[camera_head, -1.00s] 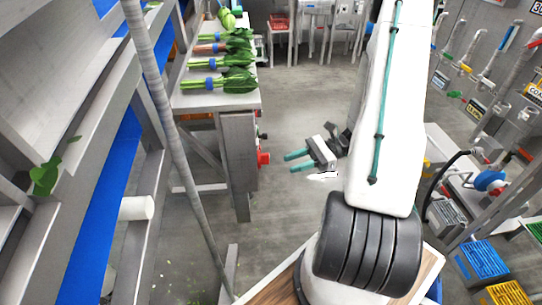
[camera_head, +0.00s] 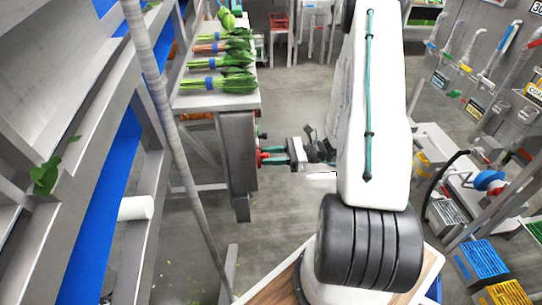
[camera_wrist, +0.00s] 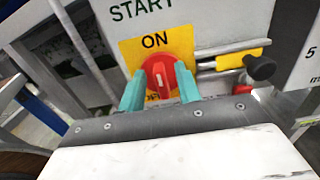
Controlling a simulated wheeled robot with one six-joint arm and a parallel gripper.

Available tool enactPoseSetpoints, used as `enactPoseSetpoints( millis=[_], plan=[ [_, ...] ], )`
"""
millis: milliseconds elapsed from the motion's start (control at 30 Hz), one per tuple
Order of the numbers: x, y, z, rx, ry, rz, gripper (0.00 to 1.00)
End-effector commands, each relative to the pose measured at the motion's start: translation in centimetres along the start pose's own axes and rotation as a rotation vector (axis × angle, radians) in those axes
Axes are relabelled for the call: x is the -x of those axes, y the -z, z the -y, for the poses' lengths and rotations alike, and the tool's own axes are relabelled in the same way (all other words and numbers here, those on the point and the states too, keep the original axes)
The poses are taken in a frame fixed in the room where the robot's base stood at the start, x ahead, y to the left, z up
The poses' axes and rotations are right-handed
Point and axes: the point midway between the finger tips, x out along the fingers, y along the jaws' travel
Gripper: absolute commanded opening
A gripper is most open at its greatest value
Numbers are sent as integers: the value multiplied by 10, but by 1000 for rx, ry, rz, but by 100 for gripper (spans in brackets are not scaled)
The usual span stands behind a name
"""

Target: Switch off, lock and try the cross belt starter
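The starter's red rotary handle (camera_wrist: 160,78) sits on a yellow plate (camera_wrist: 128,48) marked ON at the top, with its white mark pointing up toward ON. The lower lettering is mostly hidden. My gripper (camera_wrist: 160,92) has its two teal fingers open, one on each side of the red handle; I cannot tell whether they touch it. In the head view my gripper (camera_head: 272,155) reaches left to the red handle (camera_head: 262,157) on the end of the grey bench. A yellow hasp-like bar (camera_wrist: 232,60) and a black knob (camera_wrist: 260,67) sit right of the handle. A red item (camera_wrist: 243,86), partly hidden, lies below them.
Bundled greens (camera_head: 222,83) lie on the bench top (camera_head: 205,102). A grey pole (camera_head: 172,130) stands at left. Blue and yellow crates (camera_head: 482,262) stand at lower right.

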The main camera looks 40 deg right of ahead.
Motion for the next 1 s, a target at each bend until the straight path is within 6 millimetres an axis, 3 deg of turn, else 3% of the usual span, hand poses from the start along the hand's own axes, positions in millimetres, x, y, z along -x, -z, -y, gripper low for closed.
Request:
enactPoseSetpoints(
  millis=[133, 267, 667, 1000],
  plan=[
    [0, 0, 0, 0, 0, 0, 33],
    [0, 0, 0, 0, 0, 0, 0],
    [0, 0, 0, 39, 0, 0, 0],
    [0, 0, -3, 261, 0, 0, 0]
  ],
)
